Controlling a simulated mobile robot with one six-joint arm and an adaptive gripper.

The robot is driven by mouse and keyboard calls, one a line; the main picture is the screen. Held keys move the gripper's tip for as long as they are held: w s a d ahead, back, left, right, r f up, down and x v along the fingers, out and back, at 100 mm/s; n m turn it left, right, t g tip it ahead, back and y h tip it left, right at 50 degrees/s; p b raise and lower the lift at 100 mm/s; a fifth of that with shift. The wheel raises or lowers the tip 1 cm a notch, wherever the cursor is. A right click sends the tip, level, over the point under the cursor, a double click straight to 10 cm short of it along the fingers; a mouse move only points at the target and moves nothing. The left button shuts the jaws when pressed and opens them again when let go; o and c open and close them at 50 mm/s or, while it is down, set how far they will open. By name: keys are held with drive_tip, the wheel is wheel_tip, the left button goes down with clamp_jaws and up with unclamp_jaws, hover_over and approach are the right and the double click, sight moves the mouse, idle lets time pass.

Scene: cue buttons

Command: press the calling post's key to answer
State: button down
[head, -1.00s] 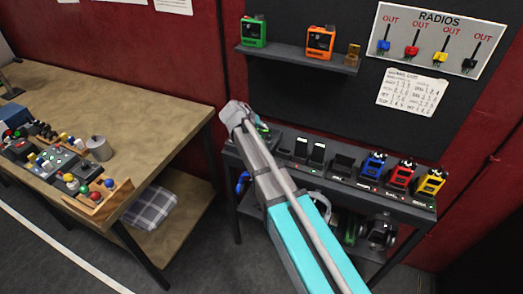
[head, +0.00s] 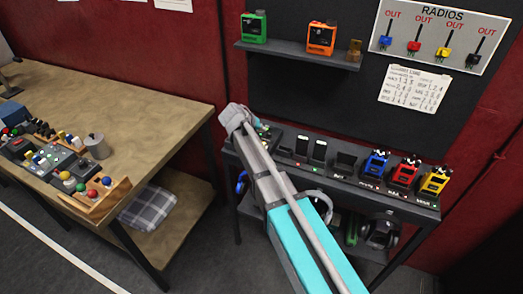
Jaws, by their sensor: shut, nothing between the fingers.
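Three radios stand in the dock row on the dark bench (head: 430,212): a blue radio (head: 375,164), a red radio (head: 404,174) and a yellow radio (head: 434,182). To their left are dark upright slots (head: 302,148) and a small panel (head: 268,133) at the bench's left end. My arm crosses the middle of the view, and my gripper (head: 238,117) is at that left end, shut and empty. It partly hides the panel. I cannot tell which post is calling, nor whether the gripper touches a key.
A wooden table (head: 130,110) at left carries control boxes with coloured knobs (head: 60,160) and a grey metal can (head: 97,146). A shelf (head: 300,54) holds a green radio (head: 254,26) and an orange radio (head: 321,38). A RADIOS board (head: 430,35) hangs at upper right.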

drive_tip(key=b, duration=0.6)
approach(266, 145)
drive_tip(key=shift+w+r+x, duration=0.15)
drive_tip(key=shift+x, duration=1.15)
drive_tip(key=shift+w+r+x, duration=0.1)
drive_tip(key=shift+r+x, duration=0.05)
drive_tip(key=shift+x, duration=1.15)
drive_tip(key=shift+d+f, duration=0.1)
drive_tip(key=shift+d, duration=0.05)
drive_tip(key=shift+f, duration=0.3)
drive_tip(key=shift+f+b, duration=0.4)
drive_tip(key=shift+b, duration=0.15)
drive_tip(key=shift+r, duration=0.1)
drive_tip(key=shift+r+p, duration=0.75)
drive_tip(key=shift+p, duration=0.1)
drive_tip(key=shift+r, duration=0.1)
drive_tip(key=shift+r+p, duration=2.4)
drive_tip(key=shift+p, duration=0.1)
